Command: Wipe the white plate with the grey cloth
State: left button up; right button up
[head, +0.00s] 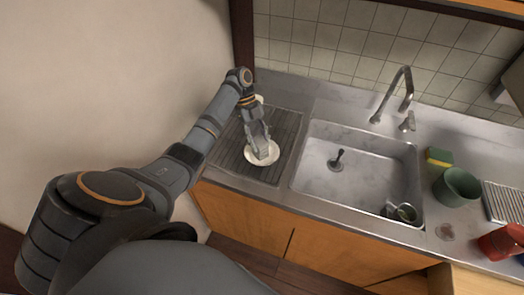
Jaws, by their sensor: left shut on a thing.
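The white plate (250,158) lies on the dark ribbed drainboard left of the sink. My left gripper (261,145) points down over the plate, its fingers shut on the grey cloth (264,156). The cloth is small in view and sits at the plate's surface; I cannot tell how firmly it touches. The fingers and cloth hide part of the plate's middle. My right gripper is not in view.
The drainboard (232,163) adjoins the sink (360,185), which holds a dark stopper and a small container. A faucet (400,95) stands behind. A sponge (440,157), green pot (457,186) and red item (502,242) stand at right. A wall rises at left.

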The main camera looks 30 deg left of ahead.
pick_arm(q)
jog(key=n+t+p, duration=0.1)
jog(key=n+p, duration=0.2)
jog(key=p, duration=0.2)
jog(key=n+t+p, duration=0.2)
jog(key=n+p, duration=0.1)
jog(key=p, duration=0.2)
jog(key=n+t+p, duration=0.1)
jog(key=n+p, duration=0.3)
jog(key=p, duration=0.1)
jog(key=shift+d+r+t, duration=0.3)
jog(key=shift+r+t, duration=0.05)
jog(key=shift+t, duration=0.05)
jog(key=shift+f+n+t+y, duration=0.3)
jog(key=shift+n+y, duration=0.1)
jog(key=shift+n, duration=0.4)
jog(key=shift+d+f+n+t, duration=0.1)
jog(key=shift+f+n+t, duration=0.15)
jog(key=shift+n, duration=0.45)
jog(key=shift+r+n+t+y, duration=0.1)
jog(key=shift+n+t+y, duration=0.15)
jog(key=shift+n+y, duration=0.15)
